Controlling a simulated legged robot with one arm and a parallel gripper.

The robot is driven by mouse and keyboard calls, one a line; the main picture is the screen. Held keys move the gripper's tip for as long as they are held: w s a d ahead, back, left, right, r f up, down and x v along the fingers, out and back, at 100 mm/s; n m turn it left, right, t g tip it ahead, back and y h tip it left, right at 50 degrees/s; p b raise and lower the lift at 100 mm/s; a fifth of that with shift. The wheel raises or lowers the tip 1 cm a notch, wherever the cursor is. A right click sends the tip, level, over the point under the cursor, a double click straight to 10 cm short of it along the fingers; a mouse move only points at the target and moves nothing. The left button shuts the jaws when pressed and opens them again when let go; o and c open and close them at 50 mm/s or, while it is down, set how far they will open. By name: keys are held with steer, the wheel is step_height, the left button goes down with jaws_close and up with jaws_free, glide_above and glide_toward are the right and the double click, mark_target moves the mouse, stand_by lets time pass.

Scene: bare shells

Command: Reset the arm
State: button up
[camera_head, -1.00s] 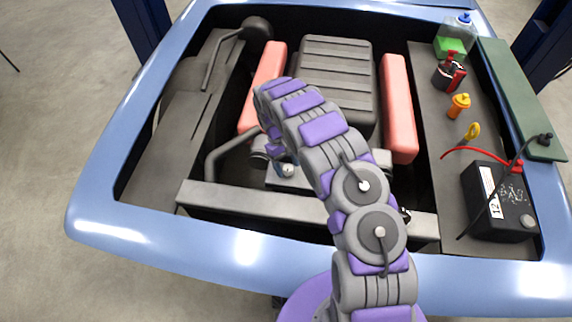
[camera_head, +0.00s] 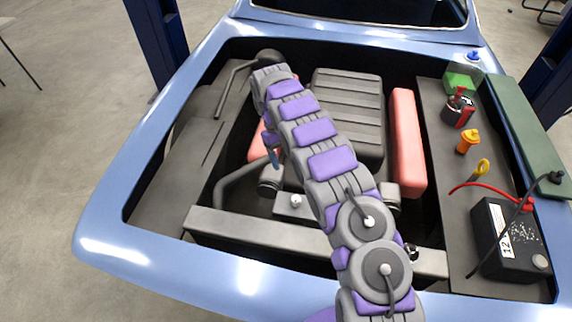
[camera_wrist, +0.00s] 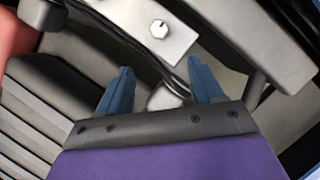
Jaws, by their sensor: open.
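My gripper (camera_wrist: 160,88) shows in the wrist view as two blue fingers held apart, with nothing between them. Below the fingers in that view lie a grey metal plate with a hexagonal bolt (camera_wrist: 159,29) and dark engine parts. In the head view my grey and purple arm reaches over the engine bay and bends down at its far end. The gripper (camera_head: 273,160) hangs there above the left part of the engine, mostly hidden behind the arm. A blue finger just shows. The gripper holds nothing that I can see.
The blue car body (camera_head: 110,205) frames the open bay. The ribbed engine cover (camera_head: 347,100) and a red block (camera_head: 406,140) lie right of my arm. A battery (camera_head: 508,240), yellow dipstick ring (camera_head: 481,168), orange cap (camera_head: 468,141) and fluid bottle (camera_head: 465,72) stand along the right side.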

steer(key=shift+w+r, duration=0.1)
steer(key=shift+r, duration=0.3)
steer(key=s+d+r+m+t+b, duration=0.1)
steer(key=s+d+r+m+b, duration=0.3)
steer(key=s+d+r, duration=1.2)
steer(key=s+f+m+t+y+b, duration=0.1)
steer(key=s+m+y, duration=0.1)
steer(key=s, duration=2.7)
steer(key=shift+a+f+m+y, duration=0.3)
steer(key=shift+f+m, duration=0.1)
steer(key=shift+m, duration=0.1)
steer(key=shift+o, duration=0.5)
